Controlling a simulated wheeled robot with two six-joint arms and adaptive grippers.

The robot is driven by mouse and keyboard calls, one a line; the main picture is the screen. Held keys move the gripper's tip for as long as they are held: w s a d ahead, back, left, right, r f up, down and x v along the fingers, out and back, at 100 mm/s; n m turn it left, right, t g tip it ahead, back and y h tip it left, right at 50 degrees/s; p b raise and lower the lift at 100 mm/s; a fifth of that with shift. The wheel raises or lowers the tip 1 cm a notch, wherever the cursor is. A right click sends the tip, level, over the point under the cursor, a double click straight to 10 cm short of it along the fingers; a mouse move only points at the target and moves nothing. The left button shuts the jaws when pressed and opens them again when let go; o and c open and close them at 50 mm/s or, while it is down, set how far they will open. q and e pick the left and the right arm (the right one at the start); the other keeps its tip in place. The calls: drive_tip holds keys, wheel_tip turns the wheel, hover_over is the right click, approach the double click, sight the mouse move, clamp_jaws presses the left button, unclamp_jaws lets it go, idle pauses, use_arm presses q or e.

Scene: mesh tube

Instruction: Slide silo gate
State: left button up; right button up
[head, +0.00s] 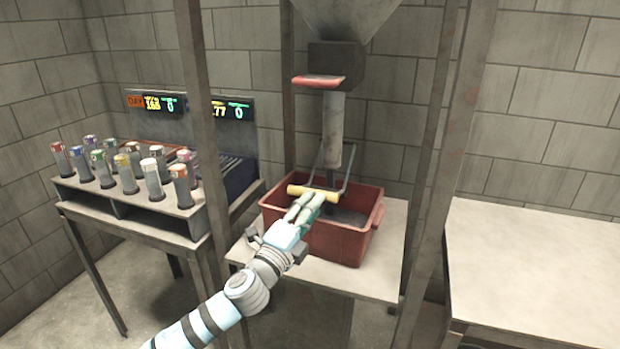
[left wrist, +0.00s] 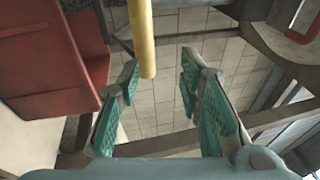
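A grey silo (head: 345,15) hangs at the top of the head view, with a dark outlet below its funnel. A red plate (head: 318,81) sticks out under the outlet, above a pale vertical tube (head: 333,125). A yellow bar handle (head: 299,189) on a thin metal frame hangs lower, over the red bin. My left gripper (head: 310,201) is at this handle. In the left wrist view, the teal fingers (left wrist: 160,85) are apart, and the end of the yellow bar (left wrist: 142,40) shows between their tips, not clamped. My right gripper is not in view.
A red bin (head: 335,242) stands on a small table (head: 387,250) between metal posts (head: 450,150). A rack (head: 125,205) of capped tubes and a digital display (head: 150,102) are at left. An empty pale table (head: 540,270) is at right.

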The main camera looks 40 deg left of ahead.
use_arm(q)
drive_tip(key=s+d+r+m+g+h, duration=0.15)
drive_tip(key=d+r+m+h, duration=0.25)
drive_tip(key=r+m+h, duration=0.65)
drive_tip(key=d+r+m+g+h, duration=0.2)
drive_tip(key=d+r+m+h, duration=0.25)
drive_tip(key=r+m, duration=1.15)
drive_tip(key=m+y+p, duration=0.9)
drive_tip(key=m+y, duration=0.1)
drive_tip(key=y, duration=0.1)
approach(309, 81)
drive_tip(key=w, duration=0.5)
drive_tip(key=shift+g, duration=0.25)
drive_tip(key=w, duration=0.1)
drive_tip(key=w+f+p, duration=0.1)
drive_tip(key=w, duration=0.3)
drive_tip(key=shift+d+f+p, duration=0.2)
drive_tip(key=shift+d+p, duration=0.1)
drive_tip(key=shift+d, duration=0.05)
drive_tip(key=shift+w+f, duration=0.25)
drive_tip(key=shift+w, duration=0.15)
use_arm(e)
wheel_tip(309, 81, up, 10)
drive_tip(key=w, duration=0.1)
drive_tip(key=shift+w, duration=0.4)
use_arm(q)
drive_tip(key=shift+c, duration=0.4)
